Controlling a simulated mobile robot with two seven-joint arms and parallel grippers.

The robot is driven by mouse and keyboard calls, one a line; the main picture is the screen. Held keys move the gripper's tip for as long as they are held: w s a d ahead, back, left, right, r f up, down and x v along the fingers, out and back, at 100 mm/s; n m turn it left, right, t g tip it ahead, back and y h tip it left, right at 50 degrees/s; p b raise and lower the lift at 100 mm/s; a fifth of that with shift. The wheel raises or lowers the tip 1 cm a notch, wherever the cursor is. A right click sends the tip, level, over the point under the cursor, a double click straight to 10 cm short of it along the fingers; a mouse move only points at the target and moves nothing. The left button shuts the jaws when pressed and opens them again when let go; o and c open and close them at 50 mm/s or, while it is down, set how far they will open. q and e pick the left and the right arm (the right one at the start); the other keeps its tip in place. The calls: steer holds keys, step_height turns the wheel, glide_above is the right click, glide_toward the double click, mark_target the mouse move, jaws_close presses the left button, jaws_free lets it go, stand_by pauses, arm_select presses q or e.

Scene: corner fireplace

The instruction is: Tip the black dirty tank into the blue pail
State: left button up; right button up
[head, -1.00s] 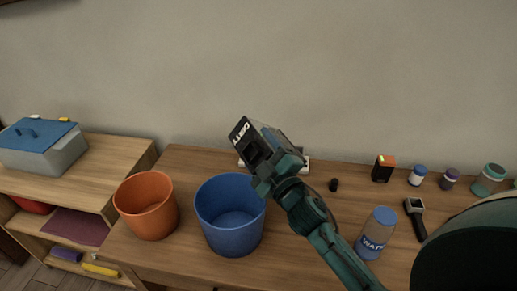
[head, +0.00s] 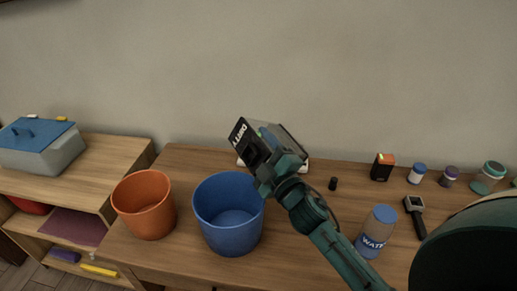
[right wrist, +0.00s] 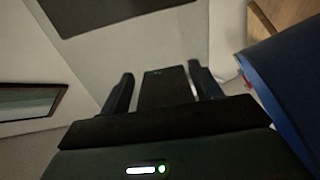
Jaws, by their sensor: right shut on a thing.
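The black dirty tank (head: 239,130), with white lettering on its dark face, is held up tilted above the table. My right gripper (head: 268,165) is shut on it; the fingers hide part of the tank. In the right wrist view a dark block, the tank (right wrist: 165,88), sits between the two fingers (right wrist: 162,92). The blue pail (head: 230,240) stands upright on the table, below and slightly left of the tank in the head view. Its visible inside looks empty. The pail's blue wall (right wrist: 287,75) also shows at the right of the right wrist view. My left gripper is out of view.
An orange pail (head: 146,215) stands left of the blue one. A water bottle (head: 376,230), a handheld device (head: 414,215), an orange-and-black box (head: 382,167) and several small jars are on the right. A blue-lidded bin (head: 45,150) sits on the left shelf unit.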

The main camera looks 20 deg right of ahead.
stand_by(0.3)
steer(key=shift+n, duration=0.5)
steer(key=shift+d+f, duration=0.1)
steer(key=shift+f+n+b, duration=0.1)
steer(key=shift+n+b, duration=0.25)
steer(key=shift+n, duration=0.05)
steer(key=shift+f+n+y, duration=0.2)
steer(key=shift+n+y, duration=0.2)
steer(key=shift+n, duration=0.1)
steer(key=shift+d+f+n+b, duration=0.1)
steer(key=shift+f+n+b, duration=0.05)
steer(key=shift+n+b, duration=0.3)
